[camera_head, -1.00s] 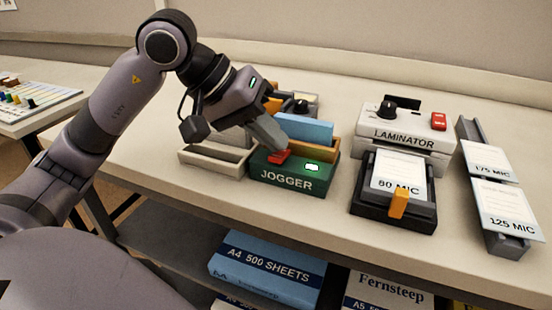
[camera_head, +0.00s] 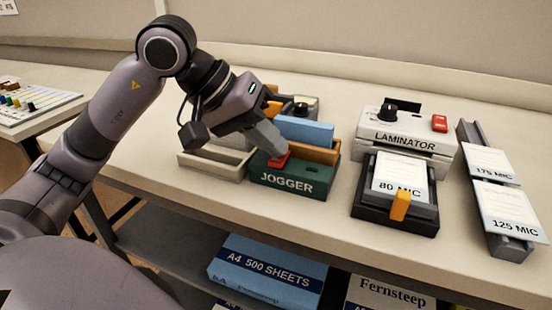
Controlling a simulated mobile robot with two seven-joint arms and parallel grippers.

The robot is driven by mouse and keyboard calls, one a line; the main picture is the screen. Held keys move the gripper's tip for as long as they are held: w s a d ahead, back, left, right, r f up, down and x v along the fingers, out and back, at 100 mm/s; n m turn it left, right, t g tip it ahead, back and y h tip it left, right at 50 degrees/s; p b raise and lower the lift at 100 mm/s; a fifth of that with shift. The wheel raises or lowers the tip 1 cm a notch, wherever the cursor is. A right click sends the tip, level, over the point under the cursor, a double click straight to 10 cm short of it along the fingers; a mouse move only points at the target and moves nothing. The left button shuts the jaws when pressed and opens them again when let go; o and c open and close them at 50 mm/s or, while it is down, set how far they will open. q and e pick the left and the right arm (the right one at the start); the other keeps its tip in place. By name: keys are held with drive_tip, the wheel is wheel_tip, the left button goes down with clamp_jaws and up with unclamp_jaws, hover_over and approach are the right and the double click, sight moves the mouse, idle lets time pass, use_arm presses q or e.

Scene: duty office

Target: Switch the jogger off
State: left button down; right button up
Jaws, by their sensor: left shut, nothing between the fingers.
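The jogger (camera_head: 300,190) is a green box with a white "JOGGER" label, standing on the table in the middle of the head view. Its red switch (camera_head: 280,161) is on the top front, partly hidden by my left gripper. The lamp to the right of the switch is dark. My left gripper (camera_head: 277,153) is shut and empty, pointing down with its fingertips at the red switch; they appear to touch it. My right gripper is not in view.
A blue block (camera_head: 304,130) stands behind the jogger's top, and a pale open tray (camera_head: 212,165) is to its left. The laminator (camera_head: 408,139) stands to the right, with an 80 MIC pouch holder (camera_head: 396,206) before it. Paper packs (camera_head: 268,275) lie on the shelf below.

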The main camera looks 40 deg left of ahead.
use_arm(q)
drive_tip(key=shift+r, duration=0.1)
idle(0.3)
drive_tip(key=shift+w+r+p, duration=0.15)
drive_tip(key=shift+r+p, duration=0.45)
drive_tip(key=shift+r, duration=0.05)
drive_tip(key=shift+r, duration=0.1)
drive_tip(key=r+p, duration=0.3)
drive_tip(key=w+r+p, duration=0.1)
drive_tip(key=r, duration=0.1)
drive_tip(key=shift+a, duration=0.1)
drive_tip(key=shift+f, duration=0.15)
drive_tip(key=shift+s, duration=0.1)
